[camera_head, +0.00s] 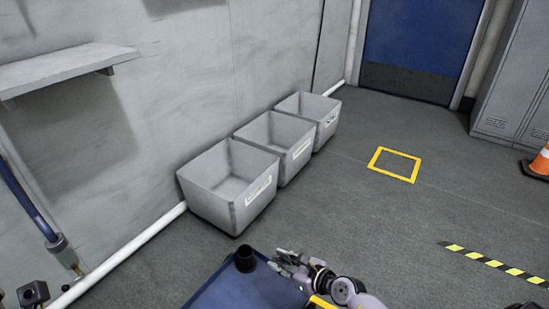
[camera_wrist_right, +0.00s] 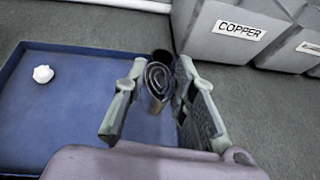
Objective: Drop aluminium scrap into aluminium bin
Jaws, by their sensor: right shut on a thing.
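My right gripper (camera_head: 281,260) is over the corner of a blue tray (camera_head: 215,295). In the right wrist view my gripper (camera_wrist_right: 158,90) is shut on a dark grey rolled foil (camera_wrist_right: 157,79), its coiled end facing the camera. Its metal is hard to tell. A whitish crumpled ball (camera_wrist_right: 43,74) lies on the tray. Three grey open bins stand along the wall: a near one (camera_head: 223,195), a middle one (camera_head: 279,150) and a far one (camera_head: 312,116). In the right wrist view one bin reads COPPER (camera_wrist_right: 215,50); the other labels are unreadable. My left gripper is not in view.
A yellow floor square (camera_head: 372,163), a striped floor tape (camera_head: 497,264) and an orange cone (camera_head: 541,163) lie right. The floor between tray and bins is clear.

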